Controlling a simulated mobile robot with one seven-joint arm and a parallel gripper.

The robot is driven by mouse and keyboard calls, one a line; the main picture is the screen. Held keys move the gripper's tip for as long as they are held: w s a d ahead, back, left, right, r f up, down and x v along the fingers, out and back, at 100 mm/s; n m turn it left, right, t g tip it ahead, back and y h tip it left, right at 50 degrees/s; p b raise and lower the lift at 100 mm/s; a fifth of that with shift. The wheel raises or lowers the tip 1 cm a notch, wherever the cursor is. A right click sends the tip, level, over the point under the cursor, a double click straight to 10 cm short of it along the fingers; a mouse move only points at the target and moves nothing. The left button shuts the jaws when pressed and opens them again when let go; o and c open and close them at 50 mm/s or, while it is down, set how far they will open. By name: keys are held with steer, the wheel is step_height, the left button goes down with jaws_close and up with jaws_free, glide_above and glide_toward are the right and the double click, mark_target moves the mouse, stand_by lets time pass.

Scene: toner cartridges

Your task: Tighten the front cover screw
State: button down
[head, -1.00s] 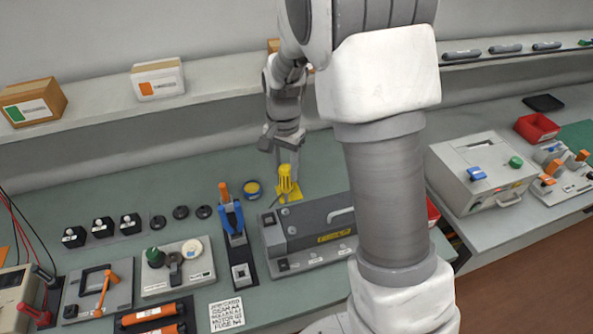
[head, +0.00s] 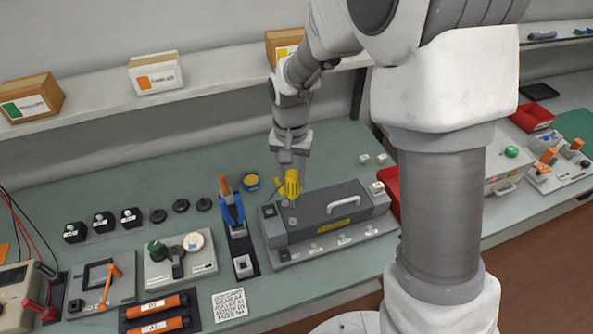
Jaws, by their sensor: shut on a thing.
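The grey cartridge unit (head: 325,215) lies on the bench at centre, with a light handle on top and a yellow label on its front. Small round marks show on top of its left end; I cannot tell which is the cover screw (head: 292,221). My gripper (head: 291,168) points down behind and above that left end. It is shut on a yellow-handled screwdriver (head: 292,184), held roughly upright. The driver's tip is too small to make out, so I cannot tell whether it touches the unit.
A blue clamp-like tool with an orange top (head: 232,212) stands close left of the unit. A red bin (head: 393,190) is at its right. The shelf (head: 220,85) runs above the back.

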mark_target(292, 189)
steer(key=shift+f+b, duration=1.7)
steer(key=shift+f, duration=0.95)
steer(key=n, duration=0.8)
steer(key=n+p, duration=0.1)
steer(key=n, duration=0.3)
steer(key=shift+r+p, duration=0.15)
steer(key=shift+p, duration=0.15)
steer(key=n+p, duration=0.1)
steer(key=n, duration=0.2)
steer(key=shift+n, duration=0.5)
